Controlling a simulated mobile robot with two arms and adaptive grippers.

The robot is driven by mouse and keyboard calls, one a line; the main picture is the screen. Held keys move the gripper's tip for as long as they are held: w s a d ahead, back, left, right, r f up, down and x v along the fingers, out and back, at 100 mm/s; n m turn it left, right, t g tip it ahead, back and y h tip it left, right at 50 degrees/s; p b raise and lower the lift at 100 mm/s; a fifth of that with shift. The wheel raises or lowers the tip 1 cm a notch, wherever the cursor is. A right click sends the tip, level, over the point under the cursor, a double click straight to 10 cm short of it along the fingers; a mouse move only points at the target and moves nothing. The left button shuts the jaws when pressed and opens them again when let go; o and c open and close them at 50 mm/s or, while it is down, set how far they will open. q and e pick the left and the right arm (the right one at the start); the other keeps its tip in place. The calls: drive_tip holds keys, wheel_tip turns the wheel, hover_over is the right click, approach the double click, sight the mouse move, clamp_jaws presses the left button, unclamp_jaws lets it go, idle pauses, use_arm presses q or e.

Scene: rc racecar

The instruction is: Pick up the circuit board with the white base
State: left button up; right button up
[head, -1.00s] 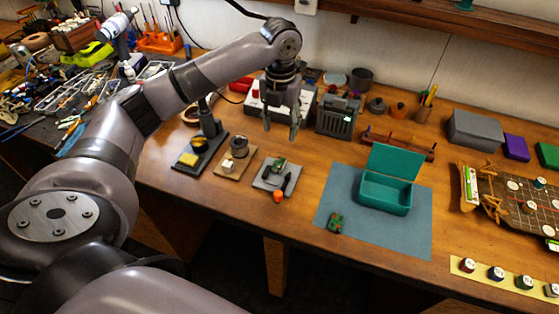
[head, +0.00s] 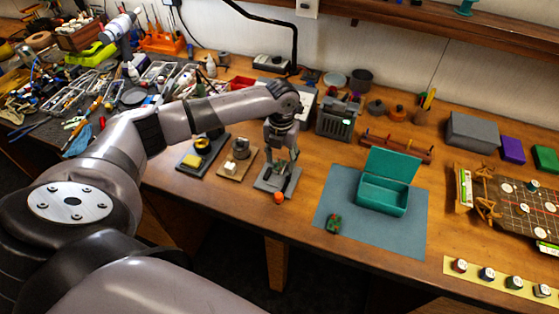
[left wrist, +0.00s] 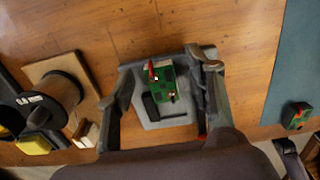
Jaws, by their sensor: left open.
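A green circuit board (left wrist: 165,80) with a small red part lies on a light grey plate (left wrist: 178,126) in the left wrist view. My left gripper (left wrist: 165,72) is open, with one finger on each side of the board, and the board appears apart from both fingers. In the head view the left gripper (head: 281,164) hangs low over the plate (head: 266,188) and hides most of the board. A second small green board with red parts lies on the blue mat (head: 333,223). My right gripper is not in view.
An orange knob (head: 279,197) stands at the plate's front edge. A wooden base with a spool (head: 240,148) stands to the left, beside a black stand with a yellow sponge (head: 191,161). A teal open box (head: 383,193) is on the blue mat (head: 400,232).

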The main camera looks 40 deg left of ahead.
use_arm(q)
drive_tip(key=shift+c, duration=0.5)
drive_tip(key=c, duration=0.9)
drive_tip(key=shift+o, duration=0.2)
drive_tip(key=shift+r, duration=0.15)
